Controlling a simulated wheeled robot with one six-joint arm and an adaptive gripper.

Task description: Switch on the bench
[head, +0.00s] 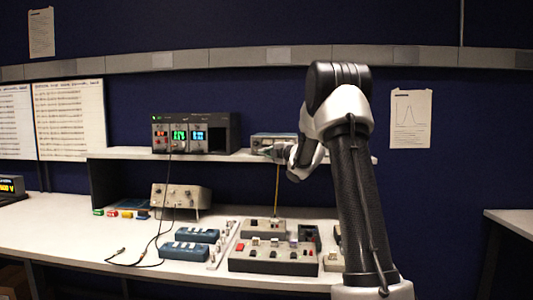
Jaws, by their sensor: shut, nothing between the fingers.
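The bench (70,232) is a long pale worktop with a raised shelf (120,153) behind it. A rack of modules (190,135) on the shelf has lit red, green and blue displays. A smaller grey-blue instrument (272,139) stands to its right on the shelf, partly hidden by my arm. My gripper (266,151) is shut and empty, in front of this instrument near the shelf edge. I cannot tell whether it touches anything. On the worktop, a grey box with red and dark controls (272,258) stands at the front. No switch is clearly recognisable.
Blue boxes (185,251), a beige instrument (180,196) and loose black cables (135,262) lie on the worktop. A thin yellowish upright (277,190) rises below my gripper. The worktop's left part is mostly clear. Another table (512,217) stands at right.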

